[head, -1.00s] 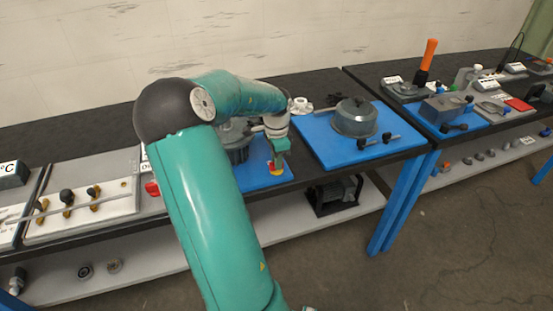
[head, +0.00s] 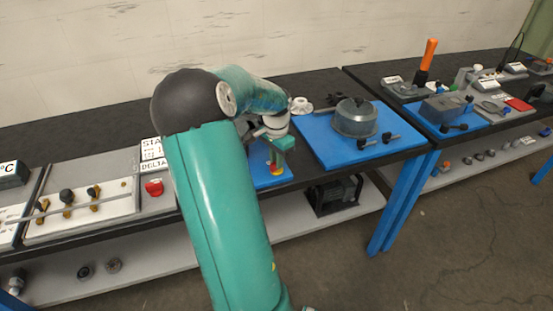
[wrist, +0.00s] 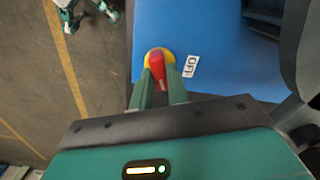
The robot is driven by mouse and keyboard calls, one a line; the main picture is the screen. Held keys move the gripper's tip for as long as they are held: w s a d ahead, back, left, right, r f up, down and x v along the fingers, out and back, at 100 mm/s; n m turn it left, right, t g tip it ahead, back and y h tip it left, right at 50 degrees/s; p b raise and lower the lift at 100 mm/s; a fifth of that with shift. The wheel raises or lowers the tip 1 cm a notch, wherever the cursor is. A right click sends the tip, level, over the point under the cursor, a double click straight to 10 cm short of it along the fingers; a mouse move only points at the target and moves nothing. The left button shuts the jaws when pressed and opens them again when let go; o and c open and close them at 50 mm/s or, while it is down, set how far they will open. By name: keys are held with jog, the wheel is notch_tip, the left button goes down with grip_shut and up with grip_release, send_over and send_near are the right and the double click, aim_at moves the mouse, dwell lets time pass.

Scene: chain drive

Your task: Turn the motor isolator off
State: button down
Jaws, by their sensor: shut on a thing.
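The motor isolator shows in the wrist view as a red handle (wrist: 156,61) on a round yellow plate (wrist: 168,53), at the edge of a blue board (wrist: 210,25). A white "OFF" label (wrist: 190,66) lies to the right of the handle. My gripper (wrist: 159,73) is shut on the red handle, one green finger on each side. In the head view my gripper (head: 280,158) is over the yellow plate (head: 277,171) at the blue board's front edge; the handle is mostly hidden there.
A grey machine, partly hidden by my arm, stands on the same blue board. To the right is a blue board (head: 318,137) with a grey domed housing (head: 355,117). To the left are a red knob (head: 154,187) and a panel with brass valves (head: 82,208). Open floor lies in front.

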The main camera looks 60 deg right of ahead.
jog(key=n, duration=1.3)
jog(key=shift+n, duration=0.3)
dwell(0.3)
jog(key=c, duration=1.4)
grip_release()
jog(key=shift+o, duration=0.2)
jog(key=shift+r, duration=0.1)
notch_tip(320, 180, up, 14)
